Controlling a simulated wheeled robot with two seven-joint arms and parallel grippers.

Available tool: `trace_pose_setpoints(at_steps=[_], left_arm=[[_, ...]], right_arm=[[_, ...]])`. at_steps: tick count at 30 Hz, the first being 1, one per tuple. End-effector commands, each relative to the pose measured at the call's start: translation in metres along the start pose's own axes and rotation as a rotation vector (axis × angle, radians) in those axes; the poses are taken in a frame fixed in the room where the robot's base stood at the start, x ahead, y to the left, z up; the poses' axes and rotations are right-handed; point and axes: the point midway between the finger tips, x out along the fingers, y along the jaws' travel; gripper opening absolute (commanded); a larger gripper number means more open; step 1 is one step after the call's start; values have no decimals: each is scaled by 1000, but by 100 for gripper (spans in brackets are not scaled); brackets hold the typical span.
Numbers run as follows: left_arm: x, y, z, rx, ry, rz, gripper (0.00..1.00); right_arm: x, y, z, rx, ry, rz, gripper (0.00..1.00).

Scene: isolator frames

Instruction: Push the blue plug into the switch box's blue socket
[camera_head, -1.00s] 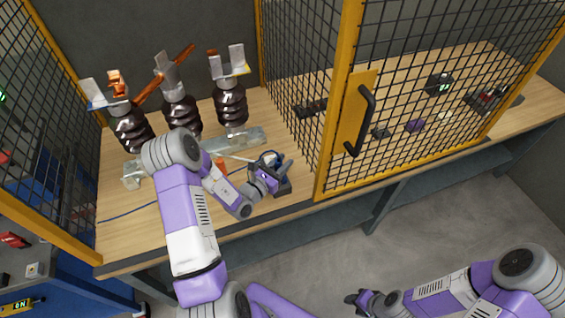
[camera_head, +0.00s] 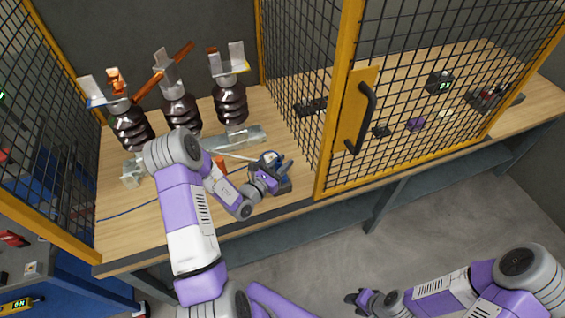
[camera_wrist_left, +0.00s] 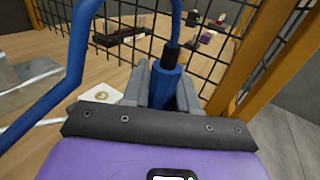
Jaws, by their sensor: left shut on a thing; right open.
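The blue plug (camera_wrist_left: 166,82) shows in the left wrist view, with a black collar and a blue cable (camera_wrist_left: 78,45) that loops over the left side. My left gripper (camera_wrist_left: 162,80) is shut on the plug. In the head view my left gripper (camera_head: 277,176) is over the front of the wooden bench, left of the yellow cage post. My right gripper (camera_head: 358,299) is open and empty at the lower right, away from the bench.
Brown insulators (camera_head: 231,102) on a metal rail stand behind my left arm. An orange object (camera_head: 221,166) is near the forearm. The mesh door with its yellow post (camera_head: 338,110) is close on the right. Bare bench (camera_head: 125,225) lies at the front left.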

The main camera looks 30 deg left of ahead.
Motion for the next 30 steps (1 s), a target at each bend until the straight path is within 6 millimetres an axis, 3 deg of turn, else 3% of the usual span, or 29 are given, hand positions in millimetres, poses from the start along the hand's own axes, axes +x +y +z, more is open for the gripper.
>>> trace_pose_setpoints(at_steps=[21, 22, 27, 30], left_arm=[[0, 0, -19, 0, 0, 0, 0], [0, 0, -18, 0, 0, 0, 32], [0, 0, -18, 0, 0, 0, 57], [0, 0, -18, 0, 0, 0, 57]], right_arm=[[12, 4, 0, 0, 0, 0, 43], [11, 4, 0, 0, 0, 0, 43], [11, 4, 0, 0, 0, 0, 43], [11, 4, 0, 0, 0, 0, 43]])
